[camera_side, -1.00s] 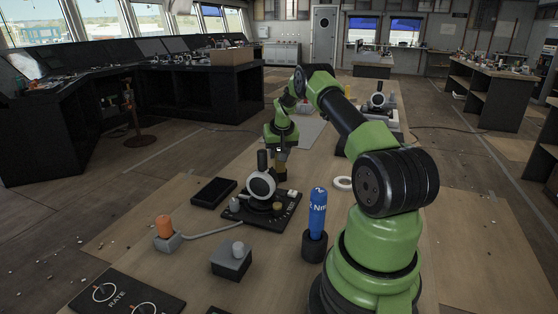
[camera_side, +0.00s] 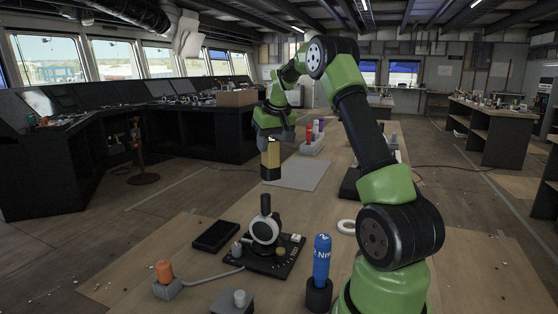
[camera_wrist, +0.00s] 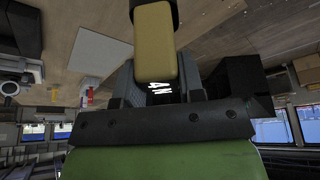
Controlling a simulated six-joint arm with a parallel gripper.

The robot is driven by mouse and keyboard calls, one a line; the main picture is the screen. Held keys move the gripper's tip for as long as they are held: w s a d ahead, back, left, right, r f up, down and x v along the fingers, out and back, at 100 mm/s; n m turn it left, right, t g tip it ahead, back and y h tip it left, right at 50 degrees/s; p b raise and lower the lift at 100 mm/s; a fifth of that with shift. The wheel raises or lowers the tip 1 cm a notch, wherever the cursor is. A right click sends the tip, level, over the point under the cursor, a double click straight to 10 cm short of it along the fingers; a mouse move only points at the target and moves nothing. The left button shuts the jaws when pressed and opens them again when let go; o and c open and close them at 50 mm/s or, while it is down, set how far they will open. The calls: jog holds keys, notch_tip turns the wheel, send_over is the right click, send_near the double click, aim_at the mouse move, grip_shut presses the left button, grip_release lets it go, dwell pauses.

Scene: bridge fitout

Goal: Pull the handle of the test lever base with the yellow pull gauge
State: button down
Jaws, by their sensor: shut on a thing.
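The yellow pull gauge (camera_side: 271,160) hangs upright from my gripper (camera_side: 272,135), in the air behind the near lever base. In the wrist view its yellow body (camera_wrist: 153,45) sits between the jaws of my gripper (camera_wrist: 153,85), which are shut on it; a black part shows at its outer end. The near lever base (camera_side: 272,262) is a black plate with a dark upright handle (camera_side: 265,205) and a pale round disc. The gauge is apart from this handle. I cannot read the plate's lettering, so I cannot tell if it is the test one.
An orange-topped grey block (camera_side: 165,277), a blue screwdriver-like tool (camera_side: 321,260) in a black holder and a black flat box (camera_side: 215,236) stand around the base. A white ring (camera_side: 346,227) lies to the right. A grey mat (camera_side: 298,173) lies behind.

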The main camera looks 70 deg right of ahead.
jog(key=s+a+r+n, duration=0.1)
jog(key=a+r+n, duration=0.1)
jog(key=a+r, duration=0.2)
jog(key=a, duration=0.3)
jog(key=shift+s+a+r+n+t+y, duration=0.15)
jog(key=shift+s+r+n+t+y, duration=0.15)
jog(key=shift+s+y, duration=0.1)
jog(key=shift+f, duration=0.1)
jog(key=shift+f, duration=2.7)
jog(key=shift+f, duration=0.1)
jog(key=shift+f, duration=1.35)
jog(key=shift+f, duration=0.1)
